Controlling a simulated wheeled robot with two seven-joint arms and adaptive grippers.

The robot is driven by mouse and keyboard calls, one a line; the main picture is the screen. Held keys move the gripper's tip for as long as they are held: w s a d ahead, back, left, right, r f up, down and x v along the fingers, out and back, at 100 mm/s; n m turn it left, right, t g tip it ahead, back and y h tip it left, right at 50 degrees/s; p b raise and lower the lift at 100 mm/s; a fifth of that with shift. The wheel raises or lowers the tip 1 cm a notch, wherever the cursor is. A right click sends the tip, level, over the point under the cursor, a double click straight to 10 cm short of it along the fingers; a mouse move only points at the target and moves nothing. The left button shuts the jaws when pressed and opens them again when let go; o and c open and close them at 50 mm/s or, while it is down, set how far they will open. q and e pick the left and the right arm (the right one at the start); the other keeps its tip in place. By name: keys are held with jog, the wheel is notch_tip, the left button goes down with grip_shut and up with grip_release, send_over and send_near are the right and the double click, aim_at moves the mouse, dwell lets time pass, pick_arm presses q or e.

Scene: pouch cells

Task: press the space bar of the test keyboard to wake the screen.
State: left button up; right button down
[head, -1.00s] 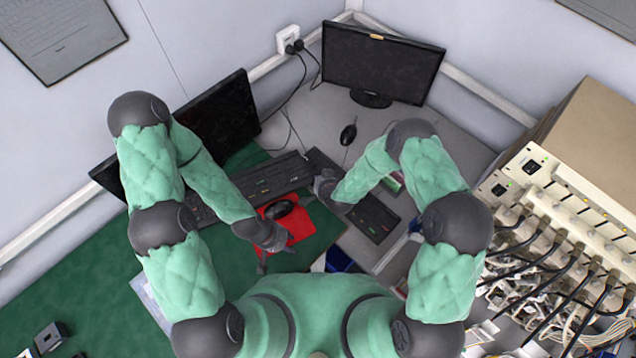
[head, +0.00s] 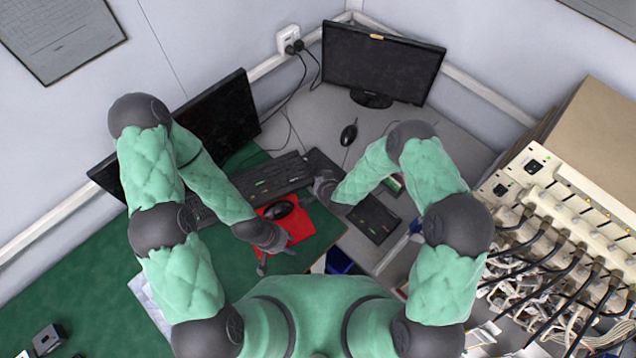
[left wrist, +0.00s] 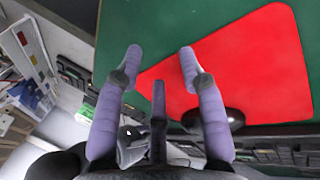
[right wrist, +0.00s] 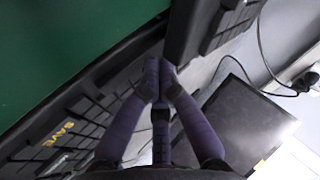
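A black keyboard (head: 371,218), taken as the test keyboard, lies diagonally on the grey desk before the right monitor (head: 382,65). My right gripper (head: 324,184) is over its upper part and hides some keys. In the right wrist view the gripper (right wrist: 158,78) has its fingers together, with nothing seen between them. A keyboard with a yellow SAVE label (right wrist: 62,131) shows there at lower left. The space bar cannot be made out, nor whether the fingertips touch a key. My left gripper (head: 284,241) is above the red mouse pad's near edge; its fingers (left wrist: 162,58) are apart and empty.
A second black keyboard (head: 270,180) lies before the left monitor (head: 218,115). A black mouse (head: 279,209) sits on the red pad (head: 302,225); another mouse (head: 349,134) lies near the right monitor. A cabled rack (head: 570,215) stands at right.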

pick_arm(q)
jog(key=shift+f, duration=0.15)
pick_arm(e)
jog(key=shift+f, duration=0.15)
dwell(0.4)
pick_arm(q)
jog(key=shift+r+p, duration=0.3)
jog(key=shift+r, duration=0.15)
pick_arm(e)
jog(key=shift+r, duration=0.8)
pick_arm(q)
jog(key=shift+r+p, duration=1.6)
pick_arm(e)
jog(key=shift+r, duration=2.55)
pick_arm(q)
jog(key=shift+f, duration=0.1)
pick_arm(e)
jog(key=shift+f, duration=0.1)
